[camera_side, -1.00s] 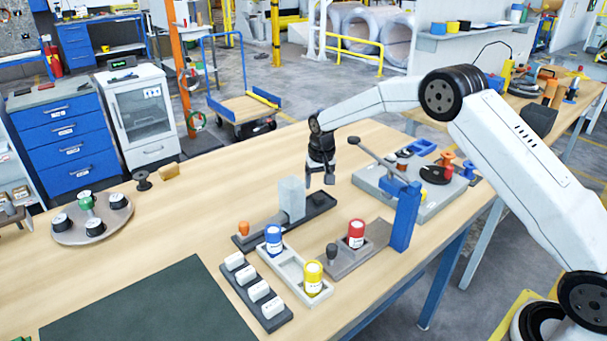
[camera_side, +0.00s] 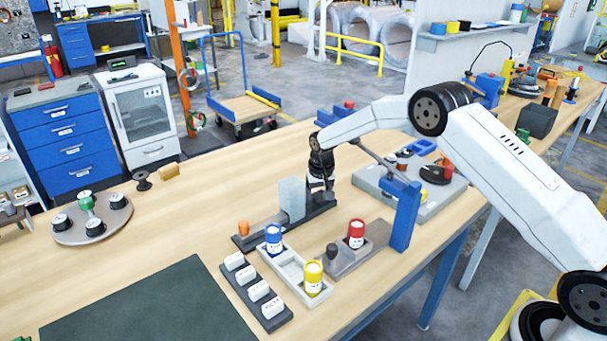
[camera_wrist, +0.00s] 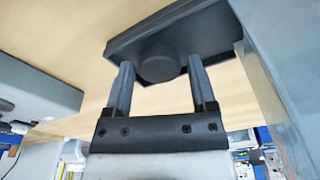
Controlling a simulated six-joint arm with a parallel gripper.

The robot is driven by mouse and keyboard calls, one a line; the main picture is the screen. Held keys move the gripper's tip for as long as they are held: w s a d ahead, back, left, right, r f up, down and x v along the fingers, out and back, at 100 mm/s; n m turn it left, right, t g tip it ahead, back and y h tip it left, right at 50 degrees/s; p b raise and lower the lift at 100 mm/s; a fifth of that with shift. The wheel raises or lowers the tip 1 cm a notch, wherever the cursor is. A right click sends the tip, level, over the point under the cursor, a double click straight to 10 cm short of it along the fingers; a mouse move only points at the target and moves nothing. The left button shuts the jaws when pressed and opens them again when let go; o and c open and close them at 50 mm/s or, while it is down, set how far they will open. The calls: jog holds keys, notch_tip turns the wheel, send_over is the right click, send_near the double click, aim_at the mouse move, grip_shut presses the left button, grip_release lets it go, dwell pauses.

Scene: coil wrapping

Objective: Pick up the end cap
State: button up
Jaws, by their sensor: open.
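A dark grey round piece, which looks like the end cap (camera_wrist: 158,68), sits on the end of a dark base (camera_wrist: 190,35) in the wrist view. My gripper (camera_wrist: 160,75) is open, with one finger on each side of the cap. I cannot tell whether the fingers touch it. In the side view my gripper (camera_side: 320,186) is low over the right end of the dark base (camera_side: 262,232), and the cap is hidden there.
An upright grey block (camera_side: 291,198) stands on the same base, close to my gripper. A blue post (camera_side: 404,218) with a lever stands to the right. Blue (camera_side: 273,240), yellow (camera_side: 313,279) and red (camera_side: 356,234) canisters stand in front.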

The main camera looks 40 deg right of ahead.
aim_at(318, 195)
grip_shut()
jog(key=shift+r, duration=0.15)
jog(key=shift+r, duration=1.45)
jog(key=s+a+r, duration=0.1)
jog(key=s+r, duration=0.8)
jog(key=s, duration=0.5)
jog(key=shift+r, duration=0.4)
jog(key=shift+a, duration=0.15)
jog(key=s+a+r+n, duration=0.2)
jog(key=s+a, duration=0.1)
jog(key=s, duration=0.1)
jog(key=shift+s+a+r, duration=0.25)
jog(key=shift+s+a, duration=0.15)
